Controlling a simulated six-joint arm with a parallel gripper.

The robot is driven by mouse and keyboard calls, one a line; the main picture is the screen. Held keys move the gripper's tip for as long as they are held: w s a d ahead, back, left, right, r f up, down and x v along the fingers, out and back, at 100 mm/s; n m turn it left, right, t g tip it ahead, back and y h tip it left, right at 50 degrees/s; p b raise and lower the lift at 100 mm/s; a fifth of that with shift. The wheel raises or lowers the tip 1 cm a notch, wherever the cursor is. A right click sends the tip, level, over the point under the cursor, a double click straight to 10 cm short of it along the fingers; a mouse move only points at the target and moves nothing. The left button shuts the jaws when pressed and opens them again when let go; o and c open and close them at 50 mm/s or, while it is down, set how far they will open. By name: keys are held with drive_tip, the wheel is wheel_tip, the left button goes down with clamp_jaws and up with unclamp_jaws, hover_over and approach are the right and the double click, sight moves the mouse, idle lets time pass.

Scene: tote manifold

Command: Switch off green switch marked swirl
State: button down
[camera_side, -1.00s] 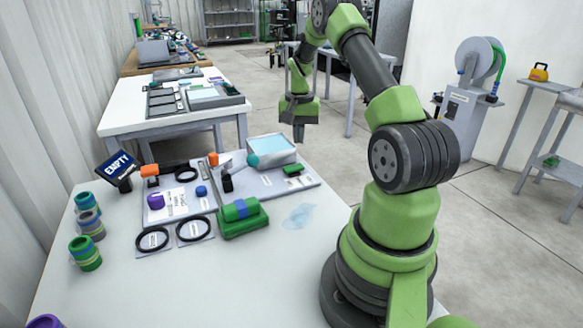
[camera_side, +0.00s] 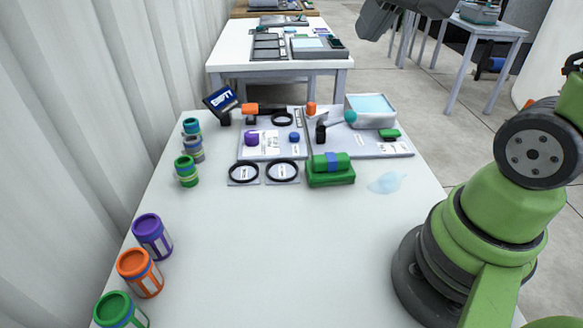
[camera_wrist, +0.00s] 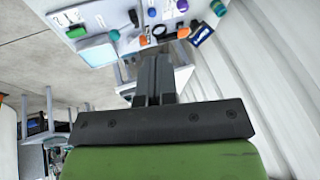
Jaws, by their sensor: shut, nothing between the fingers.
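A small green switch (camera_side: 390,133) sits on the right part of the grey panel (camera_side: 372,149), below the pale blue-topped box. Its marking is too small to read, and I cannot tell its on or off position. What looks like the same green piece shows in the wrist view (camera_wrist: 75,32). My gripper (camera_wrist: 153,62) has its dark fingers together with nothing between them. It is high above and well apart from the panel. In the side view only a grey part of my arm's end shows at the top edge, so the fingertips are not clear there.
A pale blue-topped box (camera_side: 371,108), a teal ball knob (camera_side: 350,117) and an orange-ended lever (camera_side: 311,108) stand near the switch. A green block with a blue band (camera_side: 331,170) is in front. Several jars line the left edge. The front middle table is clear.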

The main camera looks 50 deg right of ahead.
drive_tip(key=s+a+n+t+y, duration=0.2)
drive_tip(key=s+a+n, duration=0.1)
drive_tip(key=s+a, duration=0.4)
drive_tip(key=shift+s, duration=0.7)
drive_tip(key=w+d+m+g+h, duration=0.2)
drive_tip(key=w+d+g, duration=0.1)
drive_tip(key=w+d, duration=0.85)
drive_tip(key=d+f+m+g, duration=0.1)
drive_tip(key=d+f+g, duration=0.1)
drive_tip(key=d+f, duration=0.5)
drive_tip(key=d+f+m+g, duration=0.1)
drive_tip(key=d+f+g, duration=0.1)
drive_tip(key=d+f, duration=0.5)
drive_tip(key=d, duration=0.5)
drive_tip(key=shift+d+m, duration=0.25)
drive_tip(key=shift+m, duration=0.05)
